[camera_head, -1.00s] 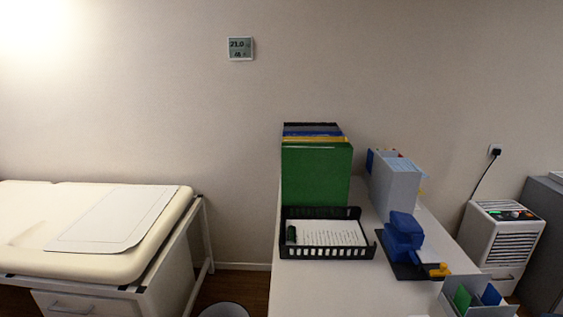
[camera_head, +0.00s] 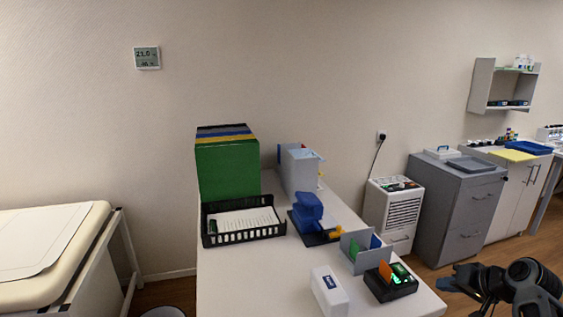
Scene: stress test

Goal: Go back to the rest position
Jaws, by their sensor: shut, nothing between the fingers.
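My gripper (camera_head: 446,284) shows at the lower right, at the left end of my dark arm. It is small and dark in this view. It is shut and holds nothing. It appears just right of the white table's (camera_head: 232,285) front right corner; whether it is above or beside the edge is hard to tell. My arm is folded at the lower right and partly cut off by the picture's edge.
A grey cabinet (camera_head: 460,208) stands behind. Floor shows right of the table.

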